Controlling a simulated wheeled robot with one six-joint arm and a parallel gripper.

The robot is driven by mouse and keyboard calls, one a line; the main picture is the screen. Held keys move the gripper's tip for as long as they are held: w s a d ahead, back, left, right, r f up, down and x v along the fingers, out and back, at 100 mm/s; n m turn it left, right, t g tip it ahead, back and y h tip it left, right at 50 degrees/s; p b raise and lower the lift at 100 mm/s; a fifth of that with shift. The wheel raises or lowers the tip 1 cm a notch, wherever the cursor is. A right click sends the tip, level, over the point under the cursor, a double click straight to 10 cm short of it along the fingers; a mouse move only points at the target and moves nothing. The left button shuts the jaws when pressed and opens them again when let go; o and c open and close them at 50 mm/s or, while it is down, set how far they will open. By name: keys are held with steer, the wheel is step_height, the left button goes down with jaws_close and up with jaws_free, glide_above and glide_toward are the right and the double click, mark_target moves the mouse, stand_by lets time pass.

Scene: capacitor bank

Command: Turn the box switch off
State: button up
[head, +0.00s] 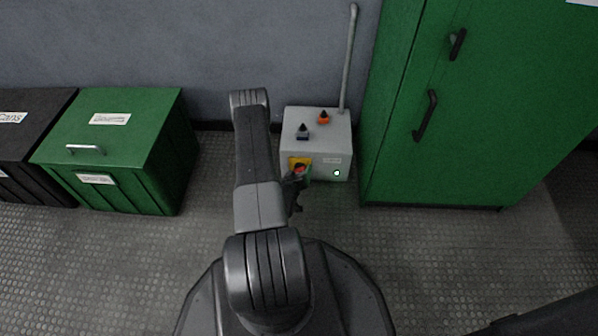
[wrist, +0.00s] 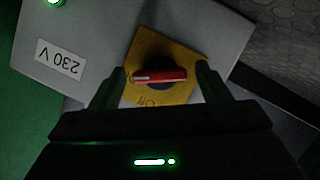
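The light grey switch box (head: 316,125) stands on the floor against the wall, left of the green cabinet. It also shows in the wrist view (wrist: 95,25). On its front is a yellow plate (wrist: 183,60) with a red rotary handle (wrist: 160,76); partly visible lettering is below the handle. My gripper (wrist: 162,80) is open, with one finger on either side of the handle's ends. Whether a finger touches the handle I cannot tell. A green lamp (head: 337,173) on the box glows.
A tall green cabinet (head: 480,110) stands close on the right. Green (head: 115,140) and black bins stand left.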

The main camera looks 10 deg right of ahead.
steer(key=c, duration=0.8)
steer(key=shift+n, duration=0.3)
steer(key=n+h, duration=0.1)
steer(key=n, duration=0.1)
steer(key=n+h, duration=0.1)
steer(key=n, duration=0.1)
steer(key=shift+a+f+h, duration=0.1)
steer(key=shift+f+h, duration=0.05)
steer(key=shift+h, duration=0.15)
steer(key=n+h, duration=0.1)
steer(key=n, duration=0.1)
steer(key=n+t, duration=0.1)
steer(key=n, duration=0.1)
steer(key=shift+f+n+t+h, duration=0.15)
steer(key=shift+n+t+h, duration=0.15)
steer(key=shift+n+h, duration=0.1)
steer(key=shift+w, duration=0.1)
steer(key=o, duration=1)
steer(key=shift+c, duration=0.2)
